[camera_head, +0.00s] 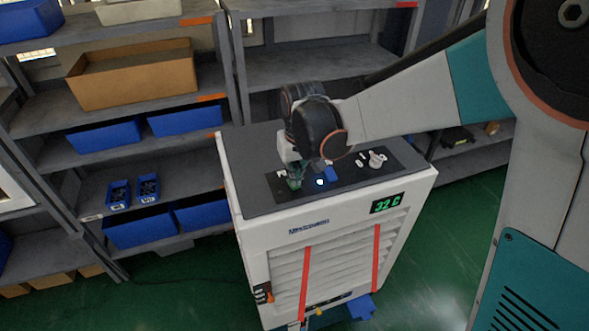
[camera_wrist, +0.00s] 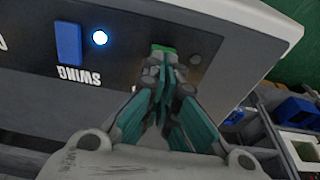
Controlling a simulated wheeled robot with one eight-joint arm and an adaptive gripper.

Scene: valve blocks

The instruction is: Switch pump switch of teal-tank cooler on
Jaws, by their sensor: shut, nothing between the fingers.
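The white cooler (camera_head: 255,225) stands upright with a dark control panel (camera_head: 345,178) on its grey top. A green switch (camera_wrist: 160,48) is partly hidden by my gripper; its label is covered. A small dark, unlit round lamp (camera_wrist: 196,58) is right of it in the wrist view. My gripper (camera_wrist: 166,66) is shut and empty, its teal fingertips at the near edge of the green switch; I cannot tell whether they touch. In the head view my gripper (camera_head: 295,182) is over the panel's left end. No teal tank is clearly visible.
A blue switch (camera_wrist: 68,44) marked SWING has a lit lamp (camera_wrist: 100,38) beside it. A pale knob (camera_head: 376,160) stands at the panel's right; the display (camera_head: 387,203) reads 32 C. Shelves (camera_head: 190,100) with bins stand behind and left. Green floor is clear at right.

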